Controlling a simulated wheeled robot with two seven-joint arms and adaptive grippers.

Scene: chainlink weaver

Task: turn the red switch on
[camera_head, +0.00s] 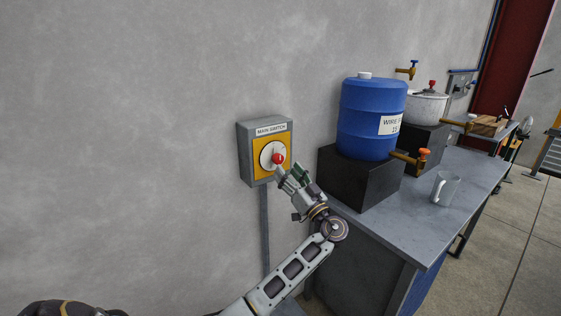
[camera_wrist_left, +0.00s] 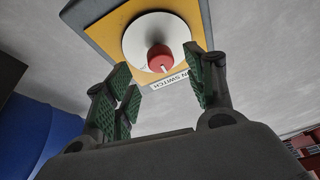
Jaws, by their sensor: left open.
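The red switch (camera_head: 277,158) is a red knob on a white round dial with a yellow plate, on a grey box (camera_head: 243,150) labelled "MAIN SWITCH" on the wall. My left gripper (camera_head: 288,177) is just in front of and below the knob in the head view. In the left wrist view the knob (camera_wrist_left: 160,58) shows beyond and between the open green-padded fingers (camera_wrist_left: 165,82). The fingers look apart from the knob, with nothing between them. A small white mark shows on the knob's edge. My right gripper is not seen.
A grey table (camera_head: 430,225) stands to the right, close to my left arm. The wall left of the switch is bare.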

